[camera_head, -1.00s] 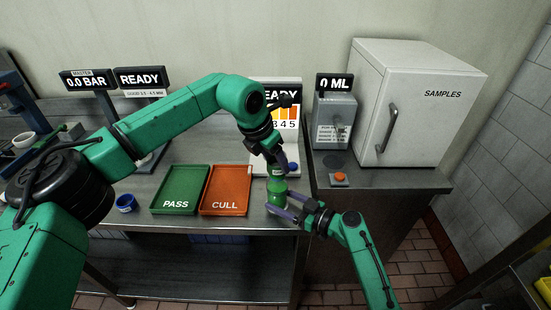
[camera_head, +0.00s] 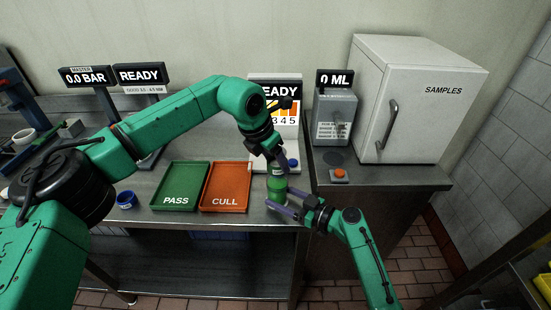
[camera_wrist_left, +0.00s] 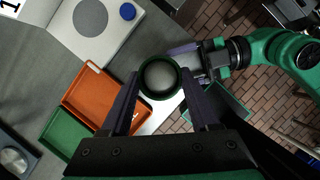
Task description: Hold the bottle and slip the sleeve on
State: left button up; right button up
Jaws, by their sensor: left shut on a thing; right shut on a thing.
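A green bottle (camera_head: 277,198) stands upright at the front right of the bench. My right gripper (camera_head: 274,202) is shut on it low down, from the right. My left gripper (camera_head: 276,168) points down from above and is shut on a green sleeve (camera_head: 276,182), just above the right gripper. In the left wrist view the sleeve shows as a dark green ring (camera_wrist_left: 160,57) between my left fingers. A pale grey round top (camera_wrist_left: 160,78) shows inside it, in line with the ring. How far the sleeve reaches down the bottle is hard to tell.
The green PASS tray (camera_head: 176,205) and orange CULL tray (camera_head: 223,207) lie to the left, with a blue ring (camera_head: 126,198) beyond. A READY stand (camera_head: 287,118) is behind. A 0 ML device (camera_head: 335,115) and white SAMPLES cabinet (camera_head: 425,115) stand right.

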pick_arm(q)
jog(key=shift+f, duration=1.05)
pick_arm(e)
jog(key=shift+f, duration=0.1)
dwell(0.6)
pick_arm(q)
jog(key=o, duration=1.4)
jog(key=shift+r, duration=0.15)
jog(key=v, duration=1.2)
pick_arm(e)
jog(key=o, duration=0.9)
jog(key=shift+w, duration=0.1)
